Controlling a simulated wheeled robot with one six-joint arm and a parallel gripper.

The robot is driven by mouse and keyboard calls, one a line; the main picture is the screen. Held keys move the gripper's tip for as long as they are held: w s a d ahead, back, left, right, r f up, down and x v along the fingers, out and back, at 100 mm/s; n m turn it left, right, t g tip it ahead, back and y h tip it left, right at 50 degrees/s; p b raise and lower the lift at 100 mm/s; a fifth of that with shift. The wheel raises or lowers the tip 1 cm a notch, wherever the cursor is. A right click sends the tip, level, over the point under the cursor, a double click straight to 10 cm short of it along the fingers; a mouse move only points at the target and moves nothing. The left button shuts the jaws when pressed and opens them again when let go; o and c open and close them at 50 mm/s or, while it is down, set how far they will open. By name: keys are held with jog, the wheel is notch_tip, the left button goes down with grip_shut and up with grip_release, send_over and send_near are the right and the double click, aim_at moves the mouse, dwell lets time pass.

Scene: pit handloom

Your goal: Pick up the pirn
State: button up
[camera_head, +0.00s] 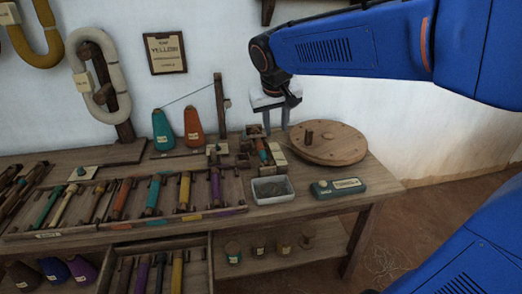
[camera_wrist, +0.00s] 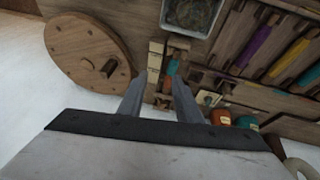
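My gripper (camera_head: 276,130) is above the back right of the wooden bench, with its two fingers apart and nothing visible between them. It also shows in the wrist view (camera_wrist: 159,80). A small pirn with coloured yarn (camera_head: 261,150) lies in a narrow wooden holder just below and left of the fingertips. In the wrist view, a teal part of it (camera_wrist: 172,67) shows by the right fingertip. More pirns, including a teal one (camera_head: 153,193), a yellow one (camera_head: 184,192) and a purple one (camera_head: 215,188), lie in a slotted rack at the left.
A round wooden disc with a peg (camera_head: 328,146) stands right of the holder. A metal tray (camera_head: 272,190) and a green labelled box (camera_head: 338,187) lie in front. Teal (camera_head: 162,130) and orange (camera_head: 193,127) cones and a post (camera_head: 219,107) stand behind.

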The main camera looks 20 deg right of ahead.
send_near(261, 147)
jog(key=shift+h, duration=0.3)
jog(key=x, duration=0.4)
jog(key=shift+w+a, duration=0.15)
jog(key=shift+w, duration=0.1)
jog(key=shift+x, duration=2.55)
jog(key=shift+s+a, duration=0.15)
jog(key=shift+c, duration=0.7)
grip_shut()
